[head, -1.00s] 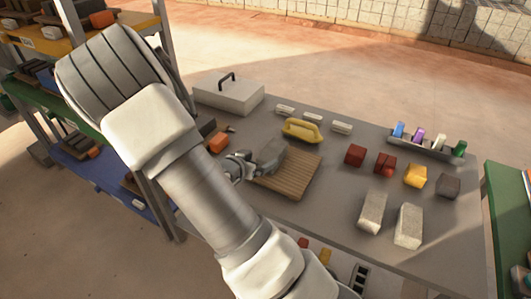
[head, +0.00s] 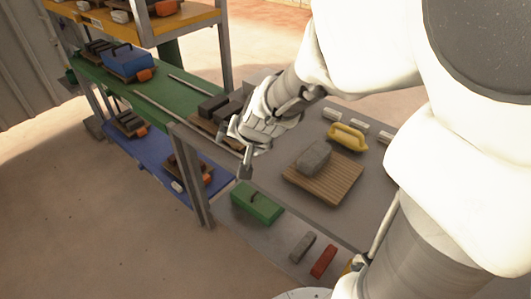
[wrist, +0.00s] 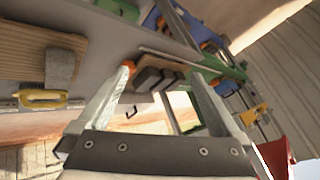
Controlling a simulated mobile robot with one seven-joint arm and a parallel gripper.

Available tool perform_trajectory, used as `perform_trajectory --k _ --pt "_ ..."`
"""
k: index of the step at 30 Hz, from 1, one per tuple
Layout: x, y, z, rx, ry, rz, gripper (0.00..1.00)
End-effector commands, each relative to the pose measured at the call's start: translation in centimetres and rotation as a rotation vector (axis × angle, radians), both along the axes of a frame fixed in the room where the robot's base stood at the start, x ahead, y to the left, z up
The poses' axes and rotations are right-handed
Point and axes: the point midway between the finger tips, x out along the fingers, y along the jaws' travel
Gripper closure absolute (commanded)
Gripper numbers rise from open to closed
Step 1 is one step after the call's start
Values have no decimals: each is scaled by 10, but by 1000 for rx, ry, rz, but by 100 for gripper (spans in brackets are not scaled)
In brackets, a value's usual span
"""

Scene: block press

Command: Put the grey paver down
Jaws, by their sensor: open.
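The grey paver (head: 314,157) lies on the slatted wooden board (head: 335,188) on the grey table. In the wrist view the paver (wrist: 60,68) rests on the board (wrist: 22,50) at the left, outside the fingers. My gripper (head: 242,152) is to the left of the board in the head view, clear of the paver and near the shelf's edge. In the wrist view its two fingers (wrist: 163,80) are spread apart with nothing held between them. Dark blocks on a wooden tray show beyond the fingers.
A yellow-handled tool (head: 348,137) lies behind the board. Dark blocks (head: 213,106) sit by the green shelf (head: 150,92), close to my gripper. A green box (head: 257,203), a grey block (head: 302,247) and a red block (head: 324,262) lie at the near side. My arm hides the table's right part.

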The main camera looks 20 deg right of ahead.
Motion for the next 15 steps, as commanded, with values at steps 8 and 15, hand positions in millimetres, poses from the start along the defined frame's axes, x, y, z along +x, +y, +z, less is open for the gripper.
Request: perform_trajectory --k 8,15 --pt "-70 18 58 -57 20 252 0" --pt "-140 7 84 -218 79 387 0"
